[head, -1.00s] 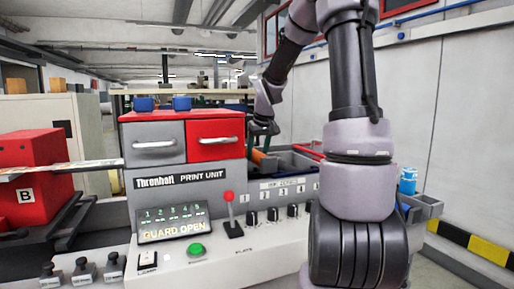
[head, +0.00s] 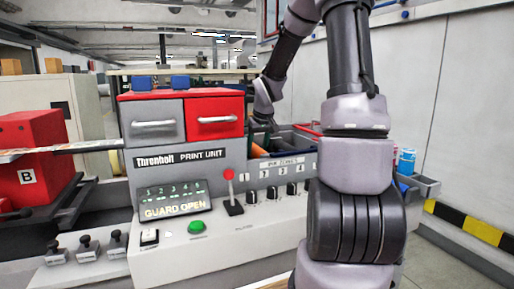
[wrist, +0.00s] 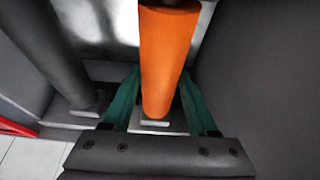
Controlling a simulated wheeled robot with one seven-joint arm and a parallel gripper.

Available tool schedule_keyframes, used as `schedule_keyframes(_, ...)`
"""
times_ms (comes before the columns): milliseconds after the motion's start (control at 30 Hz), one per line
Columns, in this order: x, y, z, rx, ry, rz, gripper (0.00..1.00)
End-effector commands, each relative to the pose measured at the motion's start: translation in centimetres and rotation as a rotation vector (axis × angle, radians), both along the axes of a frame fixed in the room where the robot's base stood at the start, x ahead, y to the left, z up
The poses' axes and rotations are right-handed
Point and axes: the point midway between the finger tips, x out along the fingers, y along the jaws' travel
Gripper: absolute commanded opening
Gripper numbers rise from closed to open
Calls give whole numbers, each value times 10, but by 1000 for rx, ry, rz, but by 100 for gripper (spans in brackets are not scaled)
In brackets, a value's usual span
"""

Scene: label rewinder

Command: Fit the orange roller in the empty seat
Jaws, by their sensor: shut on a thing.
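The orange roller (wrist: 167,60) runs down the middle of the wrist view, between the two green fingers of my gripper (wrist: 157,100), which is shut on it. In the head view the roller (head: 258,150) shows only as a small orange patch, and my gripper (head: 263,125) is just behind the right end of the print unit. A pale metal block (wrist: 155,126) shows by the roller's lower end. I cannot tell whether the roller touches it or whether it is the empty seat.
A dark roller (wrist: 45,50) stands left of the orange one, by another pale block (wrist: 75,110). A grey wall (wrist: 255,80) is close on the right. The red and grey print unit (head: 190,150) stands left of my arm, with a red-knobbed lever (head: 230,180) in front.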

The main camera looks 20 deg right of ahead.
Motion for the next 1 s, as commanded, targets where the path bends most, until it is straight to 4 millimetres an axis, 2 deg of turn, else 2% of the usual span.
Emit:
schedule_keyframes(700,1,0,-5,0,-1,0,0)
schedule_keyframes(733,1,0,-5,0,-2,0,63)
schedule_keyframes(800,1,0,-5,0,-2,0,90)
schedule_keyframes(833,0,0,-5,0,-1,0,94)
schedule_keyframes(1000,0,0,-5,0,-1,0,94)
